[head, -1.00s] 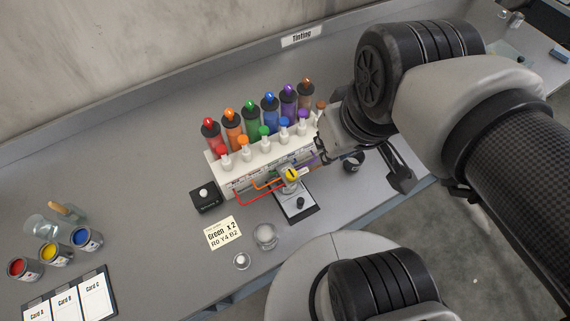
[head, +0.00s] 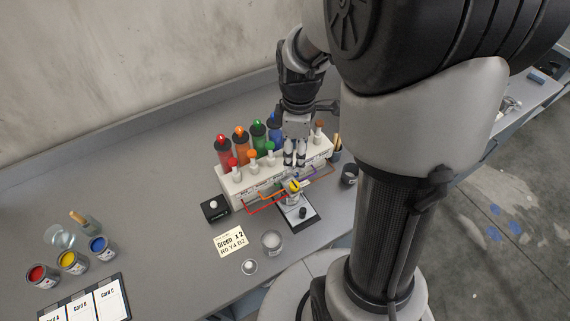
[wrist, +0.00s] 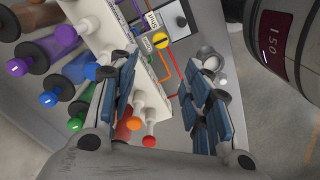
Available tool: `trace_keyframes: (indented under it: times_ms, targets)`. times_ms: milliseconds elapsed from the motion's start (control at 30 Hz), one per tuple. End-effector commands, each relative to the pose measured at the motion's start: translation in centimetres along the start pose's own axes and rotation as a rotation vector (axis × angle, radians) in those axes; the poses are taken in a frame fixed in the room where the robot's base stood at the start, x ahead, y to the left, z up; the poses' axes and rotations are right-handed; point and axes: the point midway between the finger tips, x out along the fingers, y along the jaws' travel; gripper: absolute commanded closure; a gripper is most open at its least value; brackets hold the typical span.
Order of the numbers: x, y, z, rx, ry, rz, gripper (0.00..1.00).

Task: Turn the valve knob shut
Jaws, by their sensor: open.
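The valve knob (head: 295,186) is a small yellow disc with a dark mark, in front of the white dispenser rack where coloured tubes meet. In the wrist view the knob (wrist: 160,40) shows beyond the fingertips, with a "SHUT" label beside it. My gripper (head: 294,160) points down over the rack, above and a little behind the knob, not touching it. In the wrist view my gripper (wrist: 157,78) has its blue-padded fingers spread wide, with nothing between them.
The white rack (head: 232,186) holds several coloured syringes and push-knobs close to my gripper. A black box (head: 215,208), a note card (head: 231,240), a glass jar (head: 271,242) and a dark cup (head: 349,175) stand around. Paint cans (head: 73,262) are at left.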

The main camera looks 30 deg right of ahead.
Motion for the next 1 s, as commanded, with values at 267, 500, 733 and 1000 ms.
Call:
trace_keyframes:
  times_ms: [267,500,733,1000]
  targets:
    - [6.7,-0.2,0.0,0.001,-0.003,-0.005,0.56]
    - [11.3,-0.1,0.0,0.001,-0.002,-0.003,0.56]
    - [13.6,-0.1,0.0,0.001,-0.002,-0.001,0.56]
    - [13.9,-0.1,0.0,0.001,-0.001,0.001,0.56]
